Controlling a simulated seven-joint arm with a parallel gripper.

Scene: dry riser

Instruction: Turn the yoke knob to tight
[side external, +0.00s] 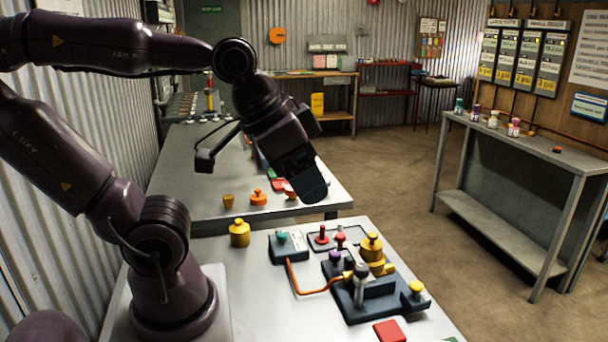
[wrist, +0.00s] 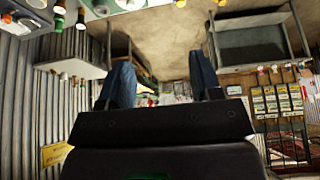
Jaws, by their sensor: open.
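A dark fixture (side external: 385,305) sits on the near bench in the side external view. It carries a brass-yellow cylinder with a knob (side external: 371,246), a small purple knob (side external: 335,256), an upright grey and black post (side external: 360,284) and a yellow knob (side external: 416,288). I cannot tell for sure which of these is the yoke knob. My gripper (side external: 308,188) hangs above and left of the fixture, clear of it. In the wrist view, the two dark blue fingers of my gripper (wrist: 160,65) stand wide apart with nothing between them.
An orange hose (side external: 312,291) links a box with a green knob (side external: 288,245) to the fixture. A yellow weight (side external: 239,233), red-knobbed parts (side external: 322,236) and a red pad (side external: 389,331) share the bench. A shelf table (side external: 520,150) stands right, across open floor.

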